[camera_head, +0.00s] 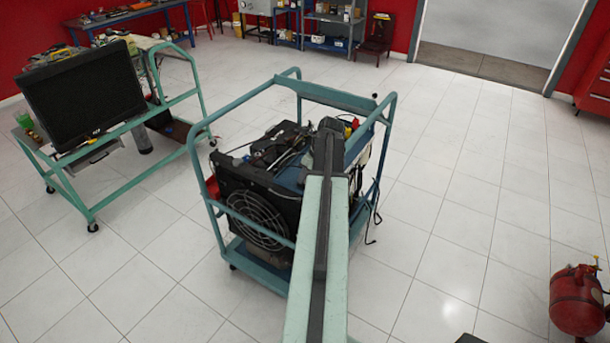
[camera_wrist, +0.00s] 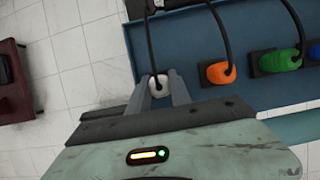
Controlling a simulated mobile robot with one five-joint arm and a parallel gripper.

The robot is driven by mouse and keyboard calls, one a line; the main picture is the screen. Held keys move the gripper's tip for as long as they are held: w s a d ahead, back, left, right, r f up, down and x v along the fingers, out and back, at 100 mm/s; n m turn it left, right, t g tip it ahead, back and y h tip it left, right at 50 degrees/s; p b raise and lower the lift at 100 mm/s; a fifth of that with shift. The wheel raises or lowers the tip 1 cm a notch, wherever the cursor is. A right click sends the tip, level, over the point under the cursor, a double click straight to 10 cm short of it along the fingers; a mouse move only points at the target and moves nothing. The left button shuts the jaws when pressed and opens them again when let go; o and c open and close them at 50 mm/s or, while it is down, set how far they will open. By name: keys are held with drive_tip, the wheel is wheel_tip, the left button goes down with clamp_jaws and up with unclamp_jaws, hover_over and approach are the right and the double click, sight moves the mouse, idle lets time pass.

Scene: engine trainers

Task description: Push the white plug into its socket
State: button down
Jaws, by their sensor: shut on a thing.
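The white plug (camera_wrist: 158,85) shows in the wrist view at the left edge of a blue panel (camera_wrist: 190,45), with a black cable running up from it. My gripper (camera_wrist: 161,80) is shut on the white plug, one finger on each side. The socket of the white plug cannot be made out, and I cannot tell whether the plug touches it. In the head view my arm covers the gripper and the plug, above the teal engine trolley (camera_head: 207,190).
An orange plug (camera_wrist: 220,72) and a green plug (camera_wrist: 280,60) sit in dark sockets right of my gripper, with loose black cables above. A monitor (camera_head: 85,97) on a green cart stands left of the trolley. A red tank (camera_head: 577,303) stands at right. Tiled floor between is clear.

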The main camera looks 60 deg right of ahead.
drive_tip(key=shift+f, duration=0.2)
drive_tip(key=c, duration=1.1)
unclamp_jaws()
drive_tip(key=p+v, duration=0.7)
drive_tip(key=shift+s+r, duration=0.25)
drive_tip(key=shift+r, duration=0.1)
